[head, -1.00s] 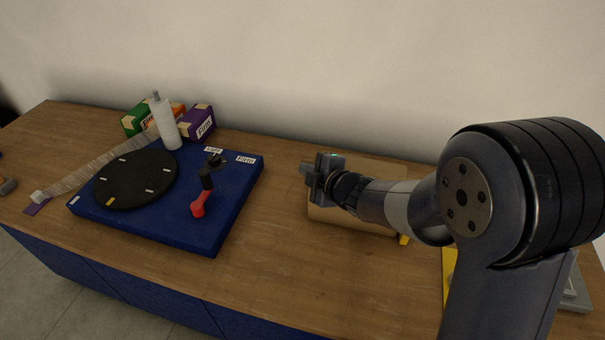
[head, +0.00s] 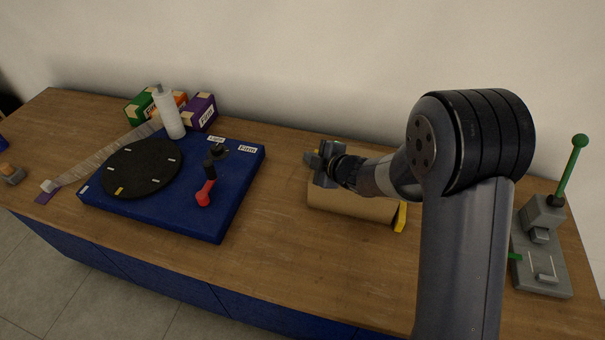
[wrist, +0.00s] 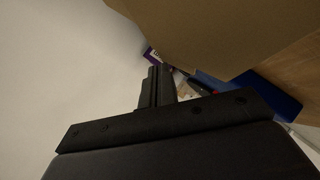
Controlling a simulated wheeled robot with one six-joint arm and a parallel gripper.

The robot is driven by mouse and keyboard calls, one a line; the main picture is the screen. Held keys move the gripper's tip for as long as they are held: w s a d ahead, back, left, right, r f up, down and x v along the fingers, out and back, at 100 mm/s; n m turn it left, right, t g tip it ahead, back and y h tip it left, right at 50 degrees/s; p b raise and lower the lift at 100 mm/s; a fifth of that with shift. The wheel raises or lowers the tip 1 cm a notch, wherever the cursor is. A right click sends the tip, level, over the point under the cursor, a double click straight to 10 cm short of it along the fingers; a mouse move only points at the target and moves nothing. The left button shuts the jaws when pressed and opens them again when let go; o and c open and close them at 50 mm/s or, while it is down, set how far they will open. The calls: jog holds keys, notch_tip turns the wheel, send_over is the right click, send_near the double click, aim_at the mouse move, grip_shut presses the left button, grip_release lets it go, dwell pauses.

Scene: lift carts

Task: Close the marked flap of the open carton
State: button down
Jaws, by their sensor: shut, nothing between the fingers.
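The brown carton (head: 350,205) sits on the wooden table, right of the middle, with its front side visible. A yellow piece (head: 400,218) shows at its right end; I cannot tell if it is the flap's mark. My gripper (head: 314,162) is shut and empty, over the carton's left end. My arm hides much of the carton's top, so the flap's angle is unclear. In the wrist view the shut fingers (wrist: 155,85) stand beside a large brown cardboard surface (wrist: 225,35); contact cannot be told.
A blue board (head: 220,205) with a black disc (head: 143,168) and red-handled crank (head: 204,192) lies to the left. A white bottle (head: 169,115) and small boxes (head: 201,111) stand behind. A grey press with a green lever (head: 573,165) stands at right. The front middle table is clear.

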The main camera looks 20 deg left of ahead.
jog(key=shift+w+f+g+p, duration=0.1)
jog(key=shift+w+g+p, duration=0.15)
jog(key=shift+p, duration=0.65)
jog(key=shift+f+m, duration=0.25)
jog(key=shift+m, duration=0.05)
jog(key=shift+r+p, duration=0.1)
jog(key=shift+p, duration=0.25)
jog(key=shift+r+p, duration=0.65)
jog(key=shift+r, duration=0.05)
jog(key=b+v, duration=0.1)
jog(key=v, duration=0.9)
jog(key=shift+d+r, duration=0.25)
jog(key=shift+r, duration=0.05)
jog(key=shift+a, duration=0.15)
jog(key=x, duration=0.5)
jog(key=f+x, duration=0.1)
jog(key=x, duration=0.5)
jog(key=shift+s+d+r, duration=0.1)
jog(key=shift+s+d, duration=0.05)
jog(key=shift+d, duration=0.1)
jog(key=shift+f, duration=0.25)
